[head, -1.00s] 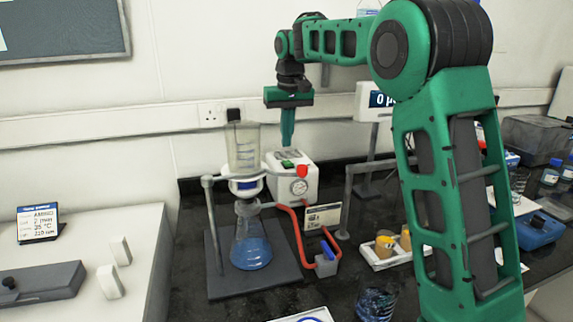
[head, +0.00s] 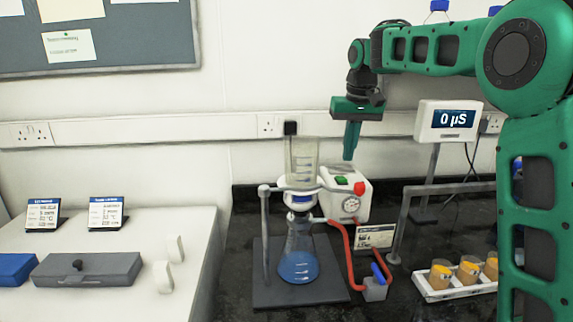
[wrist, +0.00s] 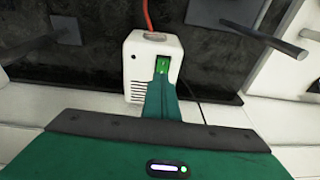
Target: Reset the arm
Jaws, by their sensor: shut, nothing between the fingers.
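My gripper (head: 350,148) is shut and empty, pointing down at the end of my green arm in the head view. I cannot tell how far the tips are above the box.
A filter flask (head: 298,262) with blue liquid stands on a dark stand base left of the pump, under a clear funnel (head: 303,160). A red hose links them. A white rack (head: 450,290) with amber-topped jars and a meter display (head: 448,120) are at right. A white bench (head: 100,240) is at left.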

